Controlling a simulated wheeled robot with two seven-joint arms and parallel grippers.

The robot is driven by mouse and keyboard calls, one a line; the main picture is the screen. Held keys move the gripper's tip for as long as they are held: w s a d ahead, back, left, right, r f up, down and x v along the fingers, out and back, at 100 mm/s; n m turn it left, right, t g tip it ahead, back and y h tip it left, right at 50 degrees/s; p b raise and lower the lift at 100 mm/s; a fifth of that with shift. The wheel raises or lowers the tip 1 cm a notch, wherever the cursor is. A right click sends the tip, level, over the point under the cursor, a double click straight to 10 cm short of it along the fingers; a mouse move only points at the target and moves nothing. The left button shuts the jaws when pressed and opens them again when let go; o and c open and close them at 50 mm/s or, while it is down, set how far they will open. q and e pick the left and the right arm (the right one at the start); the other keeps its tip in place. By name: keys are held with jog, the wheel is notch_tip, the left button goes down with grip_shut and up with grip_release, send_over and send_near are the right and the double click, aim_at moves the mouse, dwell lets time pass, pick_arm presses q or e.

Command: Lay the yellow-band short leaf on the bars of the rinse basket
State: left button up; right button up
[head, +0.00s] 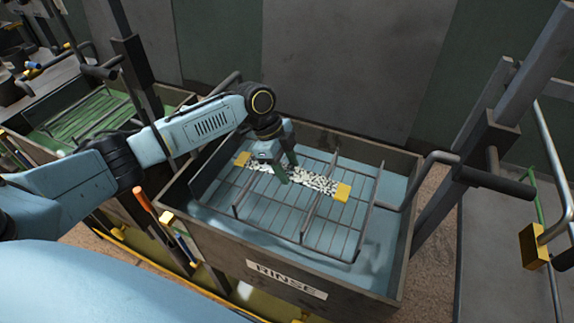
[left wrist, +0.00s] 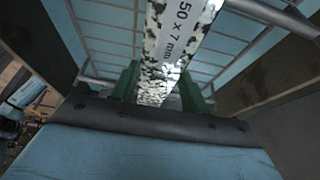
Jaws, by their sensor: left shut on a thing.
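The yellow-band short leaf (head: 316,181) is a speckled black-and-white strip with a yellow band at each end. In the head view it lies over the wire bars of the rinse basket (head: 283,218); I cannot tell if it touches them. My left gripper (head: 281,172) is shut on the leaf, left of its middle. My right gripper is not in view.
The basket sits in a grey tank labelled RINSE (head: 287,279) with blue liquid. A second tank (head: 88,115) with green liquid and bars stands at left. Dark posts (head: 497,120) with handles rise at right. Several coloured handles (head: 143,199) line the left tank's side.

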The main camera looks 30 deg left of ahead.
pick_arm(q)
jog(key=shift+f, duration=0.35)
jog(key=o, duration=1.3)
jog(key=shift+r, duration=0.35)
jog(key=v, duration=1.2)
jog(key=shift+p, duration=0.35)
